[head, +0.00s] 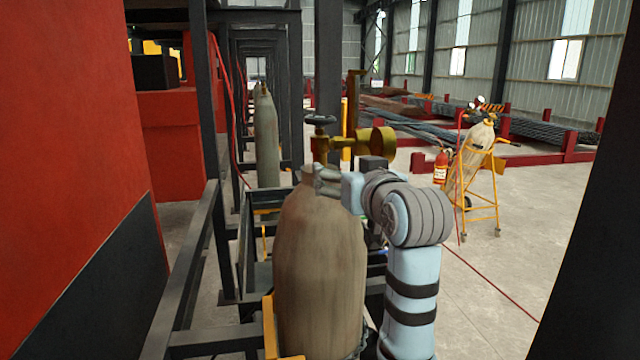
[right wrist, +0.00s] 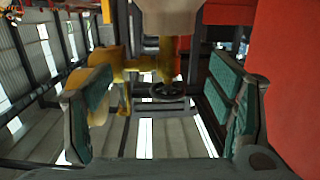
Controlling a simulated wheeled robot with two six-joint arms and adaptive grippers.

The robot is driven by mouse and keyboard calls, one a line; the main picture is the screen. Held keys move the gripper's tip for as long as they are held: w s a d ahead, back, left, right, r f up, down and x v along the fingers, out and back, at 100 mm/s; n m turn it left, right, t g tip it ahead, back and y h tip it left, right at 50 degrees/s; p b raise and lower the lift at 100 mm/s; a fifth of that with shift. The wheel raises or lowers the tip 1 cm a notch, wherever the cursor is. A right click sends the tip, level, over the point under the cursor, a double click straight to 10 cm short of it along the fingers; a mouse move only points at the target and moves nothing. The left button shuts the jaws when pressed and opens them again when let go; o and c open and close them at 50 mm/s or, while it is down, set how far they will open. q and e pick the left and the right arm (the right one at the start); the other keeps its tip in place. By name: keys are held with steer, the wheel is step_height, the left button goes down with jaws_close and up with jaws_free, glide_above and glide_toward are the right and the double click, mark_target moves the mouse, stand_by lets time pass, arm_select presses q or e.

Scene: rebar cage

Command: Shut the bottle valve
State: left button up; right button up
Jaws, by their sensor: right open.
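The tan gas bottle (head: 320,265) stands upright at the centre front of the head view. On its top is a brass valve (head: 321,148) with a black handwheel (head: 320,119) and a brass gauge (head: 376,141) to the right. My right gripper (head: 330,180) is beside the bottle's neck, below the handwheel; its fingers are mostly hidden there. In the right wrist view, seen upside down, the jaws (right wrist: 165,105) are open and empty. The handwheel (right wrist: 167,92) shows between the teal pads, apart from both. My left gripper is not in view.
A dark metal frame (head: 205,250) and a red block (head: 75,100) stand on the left. Another grey bottle (head: 266,140) is behind. A yellow trolley (head: 482,190) with a bottle and a red extinguisher (head: 441,167) stand right. A dark post (head: 595,220) fills the right edge.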

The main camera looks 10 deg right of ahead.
steer(key=t, duration=0.1)
glide_toward(321, 118)
steer(key=w+p, duration=0.1)
steer(key=w, duration=0.2)
steer(key=w+p, duration=0.2)
steer(key=w, duration=0.1)
steer(key=w+p, duration=0.2)
steer(key=w, duration=0.2)
steer(key=shift+a+f, duration=0.2)
steer(key=shift+f, duration=0.15)
steer(key=shift+w+a, duration=0.1)
steer(key=shift+w, duration=0.15)
steer(key=shift+f, duration=0.1)
steer(key=shift+c, duration=0.5)
steer(key=shift+w+f, duration=0.1)
steer(key=c, duration=1.1)
steer(key=shift+o, duration=0.2)
